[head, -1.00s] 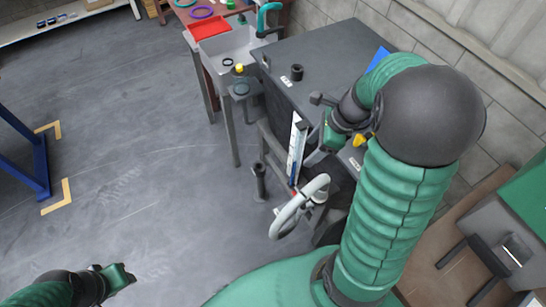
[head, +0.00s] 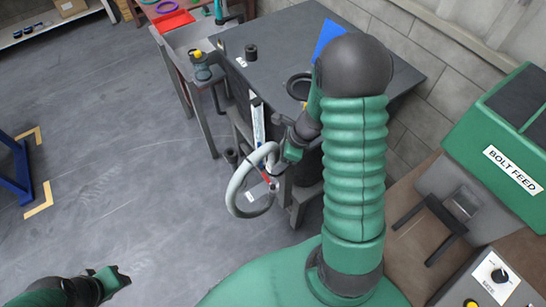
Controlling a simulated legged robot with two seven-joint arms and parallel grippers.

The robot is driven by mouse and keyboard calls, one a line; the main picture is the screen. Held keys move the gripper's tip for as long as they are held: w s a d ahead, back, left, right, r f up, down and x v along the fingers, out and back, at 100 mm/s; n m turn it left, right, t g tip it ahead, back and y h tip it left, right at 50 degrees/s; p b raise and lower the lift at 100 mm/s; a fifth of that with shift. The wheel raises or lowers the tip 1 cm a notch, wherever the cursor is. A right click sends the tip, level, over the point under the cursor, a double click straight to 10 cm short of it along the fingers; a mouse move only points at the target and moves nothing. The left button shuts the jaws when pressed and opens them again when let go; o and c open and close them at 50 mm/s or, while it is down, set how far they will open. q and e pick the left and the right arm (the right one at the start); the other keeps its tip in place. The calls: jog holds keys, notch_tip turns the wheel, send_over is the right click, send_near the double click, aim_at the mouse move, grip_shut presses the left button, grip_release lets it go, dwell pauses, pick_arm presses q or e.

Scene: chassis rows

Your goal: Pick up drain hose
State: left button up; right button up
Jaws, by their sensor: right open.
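The drain hose (head: 235,187) is a pale grey curved tube looping out from the front of the dark grey cabinet (head: 330,60). My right gripper (head: 285,157) is at the hose's upper right end, close to it, with its jaws open. My wrist and arm partly cover that spot, and I cannot tell whether the fingers touch the hose. My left gripper (head: 118,279) is low at the left over the floor, far from the hose; whether it is open is unclear.
A white level gauge (head: 258,124) stands on the cabinet front just above the hose. A sink with a red tray (head: 173,21) is behind. A green bolt feed machine (head: 490,150) stands at the right. The floor left of the hose is clear.

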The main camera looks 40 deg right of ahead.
jog(key=shift+w+d+f, duration=0.15)
jog(key=shift+w+d, duration=0.05)
jog(key=shift+w, duration=0.05)
jog(key=shift+w+f, duration=0.15)
jog(key=shift+w, duration=0.05)
jog(key=shift+w+a, duration=0.1)
jog(key=shift+a, duration=0.15)
jog(key=shift+c, duration=1.4)
jog(key=shift+s+a+r, duration=0.2)
jog(key=shift+a+r, duration=0.15)
jog(key=shift+a, duration=0.2)
jog(key=c, duration=0.5)
jog(key=shift+a, duration=0.1)
jog(key=shift+c, duration=2.3)
jog(key=shift+d, duration=0.2)
grip_shut()
jog(key=shift+d+f, duration=0.1)
jog(key=shift+d, duration=0.15)
pick_arm(q)
jog(key=shift+w+a+f, duration=0.1)
jog(key=shift+w+a, duration=0.05)
jog(key=shift+w, duration=0.15)
